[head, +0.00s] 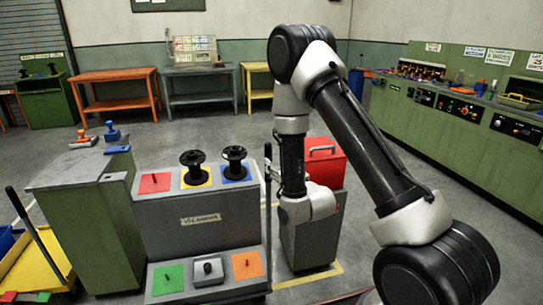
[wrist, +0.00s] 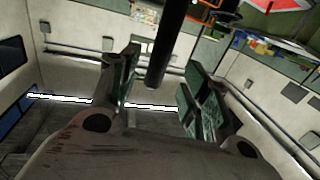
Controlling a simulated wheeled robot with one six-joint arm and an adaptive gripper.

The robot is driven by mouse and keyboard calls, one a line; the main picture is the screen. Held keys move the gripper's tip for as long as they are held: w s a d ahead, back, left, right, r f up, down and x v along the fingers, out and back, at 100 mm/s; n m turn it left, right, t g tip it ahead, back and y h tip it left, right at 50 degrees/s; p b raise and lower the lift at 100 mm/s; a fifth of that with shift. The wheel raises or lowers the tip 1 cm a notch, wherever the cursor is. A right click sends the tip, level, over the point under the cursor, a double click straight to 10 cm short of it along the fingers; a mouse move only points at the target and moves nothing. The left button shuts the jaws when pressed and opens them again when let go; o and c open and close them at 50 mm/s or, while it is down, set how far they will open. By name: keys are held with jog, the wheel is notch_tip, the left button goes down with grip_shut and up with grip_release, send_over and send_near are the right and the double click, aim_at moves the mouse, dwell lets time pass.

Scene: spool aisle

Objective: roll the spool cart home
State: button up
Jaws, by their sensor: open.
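A grey stepped cart (head: 200,232) with a small label stands front and centre; I take it as the spool cart. Two black spools (head: 193,167) (head: 235,162) stand upright on its upper step, on yellow and blue squares. A red square beside them is bare except for a peg. The lower step has a green square, a grey block and an orange square. A thin dark post (head: 268,178) rises at its right side. My gripper (wrist: 155,90) is open in the wrist view; a black rod (wrist: 172,38) shows between its fingers, contact unclear. In the head view my wrist hides the fingers.
A red box (head: 323,160) sits on a grey cabinet (head: 308,240) right of the cart, with yellow floor tape (head: 325,276) around it. A green cabinet (head: 85,215) and yellow trolley (head: 45,265) stand left. Benches line the back wall; a green counter (head: 455,130) runs right. The middle floor behind is clear.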

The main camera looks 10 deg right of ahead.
aim_at(270, 158)
jog(key=w, duration=0.2)
jog(key=w+a, duration=0.1)
jog(key=w, duration=0.4)
jog(key=shift+w+a+r, duration=0.1)
jog(key=shift+w+a, duration=0.15)
grip_shut()
